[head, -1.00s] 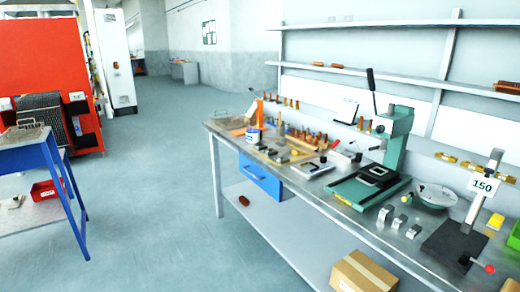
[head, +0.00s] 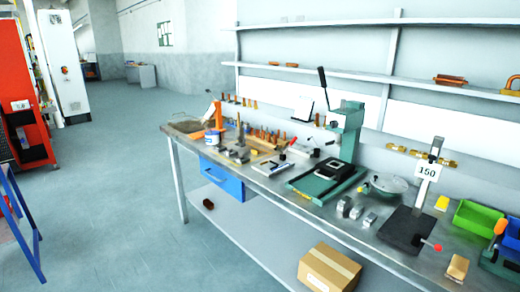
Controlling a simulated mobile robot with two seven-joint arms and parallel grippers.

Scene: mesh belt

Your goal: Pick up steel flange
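No piece in the head view can be made out for certain as the steel flange. A round grey metal piece (head: 386,187) with a flat top lies on the steel workbench (head: 345,226), between the green press (head: 336,160) and the dark stand with the 150 sign (head: 428,172). It may be the flange, but it is too small to tell. Several small grey metal blocks (head: 356,211) lie just in front of it. Neither of my grippers is in view.
A green bin (head: 476,222) and a blue bin stand at the bench's right end. A cardboard box (head: 328,269) sits on the lower shelf. A blue drawer (head: 221,179) hangs under the bench top.

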